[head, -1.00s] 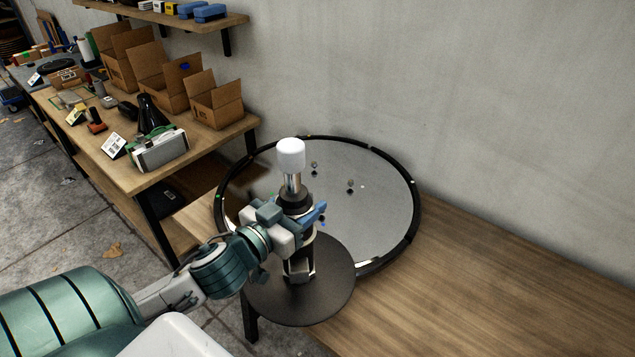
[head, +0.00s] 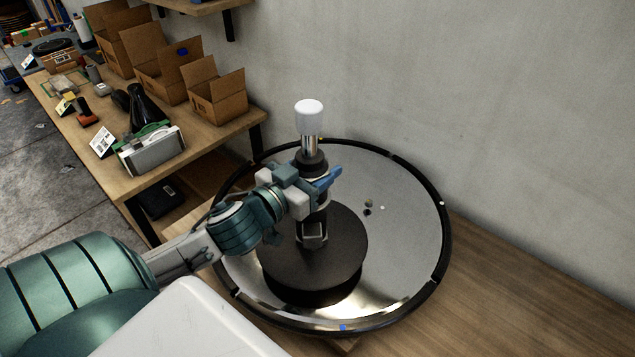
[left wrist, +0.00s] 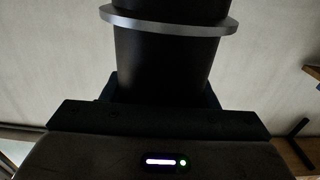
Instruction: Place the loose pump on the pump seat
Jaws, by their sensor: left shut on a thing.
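My left gripper (head: 316,194) is shut around the dark body, between cap and disc. The pump looks upright. In the left wrist view the dark cylindrical body (left wrist: 165,60) with a grey ring stands against the gripper. My right gripper is not in view.
The base plate lies on a wooden table (head: 500,295) against a grey wall. A workbench (head: 95,150) at the left holds open cardboard boxes (head: 217,95), a silver case (head: 152,152) and small tools. The table's right side is clear.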

